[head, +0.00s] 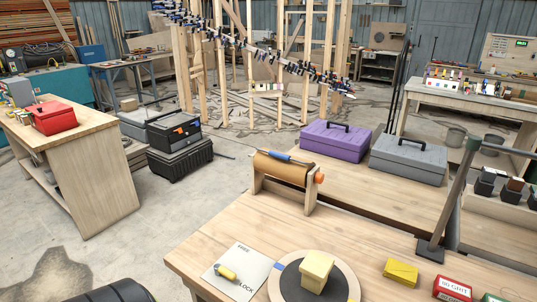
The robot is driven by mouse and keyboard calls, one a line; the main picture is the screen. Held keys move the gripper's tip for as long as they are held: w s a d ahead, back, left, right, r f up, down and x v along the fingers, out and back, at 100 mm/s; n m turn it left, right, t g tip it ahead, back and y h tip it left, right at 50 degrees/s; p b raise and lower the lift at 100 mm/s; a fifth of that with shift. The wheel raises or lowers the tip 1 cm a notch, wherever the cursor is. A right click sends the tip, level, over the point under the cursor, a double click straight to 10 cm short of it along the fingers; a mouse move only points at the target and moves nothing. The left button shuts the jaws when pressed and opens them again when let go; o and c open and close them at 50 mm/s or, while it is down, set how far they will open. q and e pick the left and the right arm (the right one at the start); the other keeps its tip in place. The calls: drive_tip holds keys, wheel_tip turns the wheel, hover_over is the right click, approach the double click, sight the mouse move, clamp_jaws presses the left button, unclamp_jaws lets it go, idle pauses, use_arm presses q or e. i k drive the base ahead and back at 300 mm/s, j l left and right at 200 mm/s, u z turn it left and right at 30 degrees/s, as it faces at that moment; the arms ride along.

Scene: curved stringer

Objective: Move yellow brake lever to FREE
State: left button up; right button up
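Neither of my grippers is in view, and nothing touches the lever.
Right of the plate is a round turntable (345,278) bearing a pale yellow block (315,272). A brown paper roll (283,170) on a wooden stand is behind. A yellow block (401,271), a red grit box (452,289) and a dark post (450,195) stand to the right.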

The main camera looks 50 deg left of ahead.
sight(219, 270)
drive_tip(key=u, duration=1.85)
